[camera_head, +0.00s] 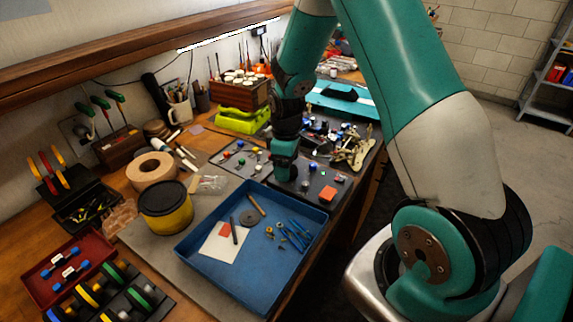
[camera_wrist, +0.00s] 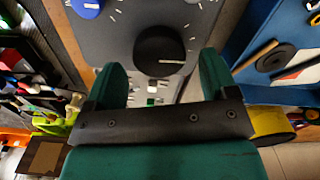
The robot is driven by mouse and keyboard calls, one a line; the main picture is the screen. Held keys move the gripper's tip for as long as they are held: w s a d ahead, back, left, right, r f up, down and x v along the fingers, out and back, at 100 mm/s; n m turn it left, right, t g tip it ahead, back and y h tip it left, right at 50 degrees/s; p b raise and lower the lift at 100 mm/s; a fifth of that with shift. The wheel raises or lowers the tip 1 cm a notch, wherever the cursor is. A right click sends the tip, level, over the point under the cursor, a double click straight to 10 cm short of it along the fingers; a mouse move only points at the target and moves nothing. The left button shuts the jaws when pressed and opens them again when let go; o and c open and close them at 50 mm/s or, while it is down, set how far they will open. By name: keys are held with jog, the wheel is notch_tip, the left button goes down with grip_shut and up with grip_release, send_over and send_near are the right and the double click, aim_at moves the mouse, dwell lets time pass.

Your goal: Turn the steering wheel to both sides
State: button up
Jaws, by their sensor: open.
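A round black knob (camera_wrist: 158,50) with a white pointer line stands on a grey panel (camera_wrist: 125,35) in the wrist view. I cannot tell for sure that it is the steering wheel; no other wheel shows clearly. My gripper (camera_wrist: 162,62) is open, with its two teal fingers apart and the knob in line with the gap between them. The frames do not show whether a finger touches it. In the head view my gripper (camera_head: 283,172) points down at the dark control panel (camera_head: 312,198); the knob is not clear there.
A blue knob (camera_wrist: 88,7) is near the black one. A blue tray (camera_head: 205,268) with tools and a yellow can (camera_head: 165,208) stand in front. A lime-green case (camera_head: 242,119) and small parts lie behind. The floor right of the bench is clear.

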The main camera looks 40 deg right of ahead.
jog(key=shift+f, duration=0.75)
jog(key=c, duration=0.9)
jog(key=shift+c, duration=0.2)
jog(key=shift+m, duration=0.4)
jog(key=m, duration=0.3)
jog(key=shift+w+d+m, duration=0.1)
jog(key=shift+m, duration=0.3)
jog(key=m+b, duration=0.1)
jog(key=m, duration=0.3)
jog(key=shift+d+m, duration=0.1)
jog(key=shift+m, duration=0.6)
